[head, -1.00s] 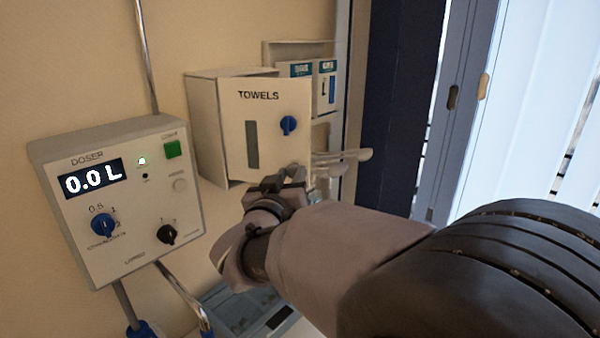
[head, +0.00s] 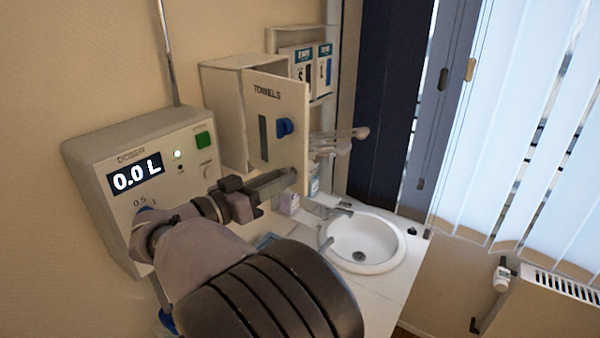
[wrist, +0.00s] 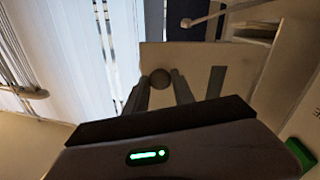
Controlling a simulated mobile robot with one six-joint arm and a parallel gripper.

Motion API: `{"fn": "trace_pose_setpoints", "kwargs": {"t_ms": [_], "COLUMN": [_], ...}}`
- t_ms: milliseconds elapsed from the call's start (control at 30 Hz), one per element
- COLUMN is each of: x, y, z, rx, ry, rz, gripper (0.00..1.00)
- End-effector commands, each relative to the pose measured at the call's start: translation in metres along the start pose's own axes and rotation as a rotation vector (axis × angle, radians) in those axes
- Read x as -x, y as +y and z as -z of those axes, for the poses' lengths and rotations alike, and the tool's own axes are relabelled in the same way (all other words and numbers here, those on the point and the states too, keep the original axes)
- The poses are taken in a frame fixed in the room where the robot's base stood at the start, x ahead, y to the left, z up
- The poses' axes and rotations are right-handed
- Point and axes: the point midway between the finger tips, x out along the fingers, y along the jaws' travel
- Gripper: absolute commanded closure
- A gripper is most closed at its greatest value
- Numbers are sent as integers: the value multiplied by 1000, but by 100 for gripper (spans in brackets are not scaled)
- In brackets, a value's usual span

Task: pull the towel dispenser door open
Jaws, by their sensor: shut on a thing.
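The towel dispenser (head: 222,110) is a pale box on the wall, marked TOWELS. Its door (head: 290,105) stands part open, its right edge swung out from the box. My gripper (head: 290,178) is at the door's lower right, shut on a small round knob that is mostly hidden in the head view. In the wrist view, my gripper's fingertips (wrist: 160,82) flank this dark round knob (wrist: 160,77) in front of the pale door (wrist: 190,58).
A doser box (head: 145,180) reading 0.0 L hangs left, close to my arm. Glove boxes (head: 312,65) stand behind the door. Lever handles (head: 340,135) stick out to its right. A white sink (head: 365,240) is below right, and window blinds (head: 540,120) are at right.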

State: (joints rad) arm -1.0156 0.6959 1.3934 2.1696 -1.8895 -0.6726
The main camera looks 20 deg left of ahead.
Motion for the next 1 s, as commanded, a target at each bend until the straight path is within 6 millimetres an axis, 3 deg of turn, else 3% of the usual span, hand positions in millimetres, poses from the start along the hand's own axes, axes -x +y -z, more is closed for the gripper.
{"fn": "trace_pose_setpoints", "kwargs": {"t_ms": [600, 633, 700, 1000], "x": [10, 10, 10, 10], "y": [-5, -5, -5, -5], "z": [5, 5, 4, 3], "rx": [-4, -4, -3, -2], "ry": [2, 2, 2, -1], "rz": [-19, -19, -19, -19], "gripper": [100, 64, 50, 48]}}
